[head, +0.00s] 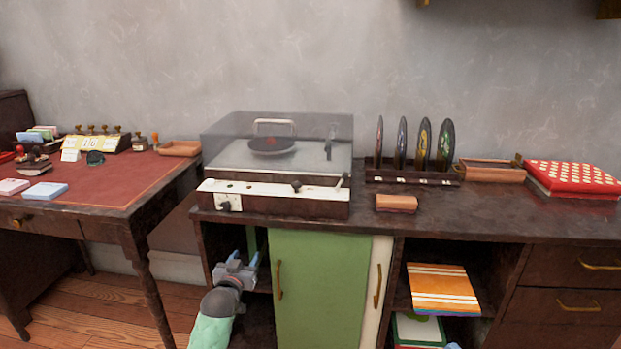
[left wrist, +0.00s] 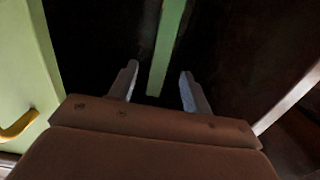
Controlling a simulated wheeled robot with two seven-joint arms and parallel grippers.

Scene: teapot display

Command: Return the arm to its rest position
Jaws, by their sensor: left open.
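My left gripper (head: 245,258) is at the dark opening on the left of the cabinet, just left of the green sliding door (head: 318,290). Its arm comes up from the bottom of the head view. In the left wrist view the two fingers of my left gripper (left wrist: 159,72) are spread apart with nothing held between them. A narrow green upright strip (left wrist: 168,45) shows beyond the fingers, against the dark inside. The green door with its brass handle is at the left of that view. My right gripper is not in view.
On the cabinet top stand a record player (head: 273,198) with a clear lid, a rack of discs (head: 412,177), an orange-brown block (head: 396,203) and a red patterned box (head: 570,178). A red-topped desk (head: 115,181) is at the left. Wooden floor (head: 105,305) shows between them.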

